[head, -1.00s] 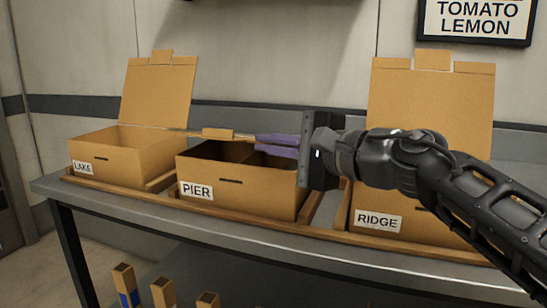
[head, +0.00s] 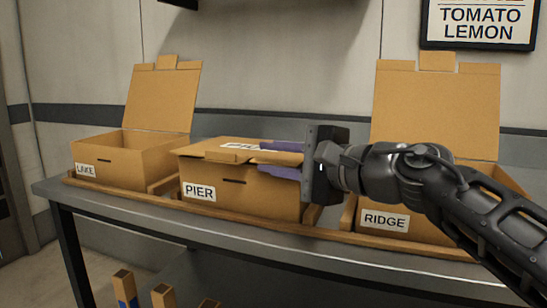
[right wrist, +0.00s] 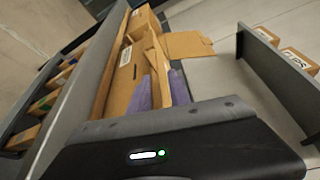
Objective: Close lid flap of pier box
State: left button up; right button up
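The brown cardboard pier box (head: 235,202), labelled PIER, stands in the middle of the bench in the head view. Its lid flap (head: 215,147) lies low over the box top, nearly flat, with its front edge and tab a little raised. My right gripper (head: 280,160) is at the lid's front right. Its purple fingers are apart, one above and one below the lid edge, with cardboard between them. The right wrist view also shows the spread fingers (right wrist: 162,90) with cardboard between them. The box interior is hidden. My left gripper is out of view.
The lake box (head: 115,165) on the left and the ridge box (head: 425,222) on the right have raised lids. A wooden rail (head: 240,217) runs along the boxes' front on the grey bench (head: 130,217). Several small cartons (head: 163,296) stand below.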

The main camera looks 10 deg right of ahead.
jog(key=shift+r, duration=0.1)
jog(key=v, duration=0.7)
jog(key=shift+s+d+p, duration=0.25)
jog(key=shift+s+p, duration=0.1)
jog(key=shift+p, duration=0.1)
